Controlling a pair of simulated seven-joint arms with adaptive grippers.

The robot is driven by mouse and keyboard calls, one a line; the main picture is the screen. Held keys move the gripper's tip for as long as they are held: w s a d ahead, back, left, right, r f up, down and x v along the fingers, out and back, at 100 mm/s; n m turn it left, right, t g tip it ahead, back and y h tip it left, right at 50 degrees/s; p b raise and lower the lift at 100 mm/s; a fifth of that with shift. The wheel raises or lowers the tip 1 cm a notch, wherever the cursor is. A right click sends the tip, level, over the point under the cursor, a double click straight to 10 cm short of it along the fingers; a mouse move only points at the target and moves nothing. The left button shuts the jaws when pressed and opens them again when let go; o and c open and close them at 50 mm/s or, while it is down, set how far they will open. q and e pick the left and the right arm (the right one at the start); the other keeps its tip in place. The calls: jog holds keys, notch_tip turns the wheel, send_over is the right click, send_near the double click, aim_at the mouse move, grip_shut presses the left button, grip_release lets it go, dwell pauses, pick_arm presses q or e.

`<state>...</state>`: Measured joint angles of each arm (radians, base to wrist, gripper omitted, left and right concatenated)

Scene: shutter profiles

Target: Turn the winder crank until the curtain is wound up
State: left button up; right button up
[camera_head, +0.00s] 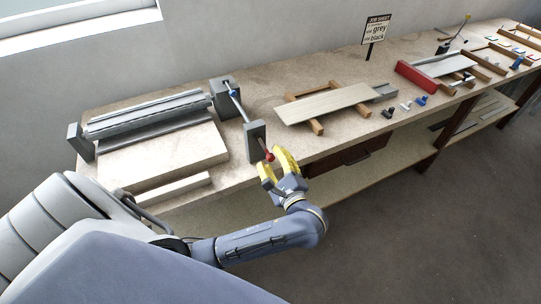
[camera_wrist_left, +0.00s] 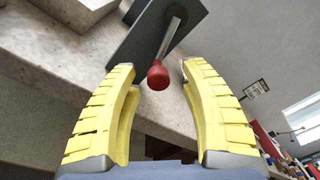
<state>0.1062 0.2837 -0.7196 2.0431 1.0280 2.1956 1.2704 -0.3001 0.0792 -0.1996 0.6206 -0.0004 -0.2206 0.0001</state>
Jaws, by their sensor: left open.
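The winder crank's red knob (camera_head: 269,157) sticks out in front of a dark grey upright plate (camera_head: 256,141) at the bench's front edge. My left gripper (camera_head: 274,168) is at the knob, its yellow fingers apart. In the left wrist view, the red knob (camera_wrist_left: 158,76) on a metal rod (camera_wrist_left: 171,38) sits between the open fingertips, with gaps on both sides. A grey slatted piece (camera_head: 150,113), apparently the curtain, lies between end plates at the left of the bench. My right gripper is not in view.
A pale board (camera_head: 160,157) lies in front of the slatted piece. To the right are a plank on wooden bars (camera_head: 325,103), a red block (camera_head: 420,79) and small fittings (camera_head: 388,111). A job sheet sign (camera_head: 376,30) stands behind. Open floor lies in front of the bench.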

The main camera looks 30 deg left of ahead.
pick_arm(q)
jog(key=shift+w+a, duration=0.4)
jog(key=shift+a, duration=0.2)
jog(key=shift+o, duration=0.2)
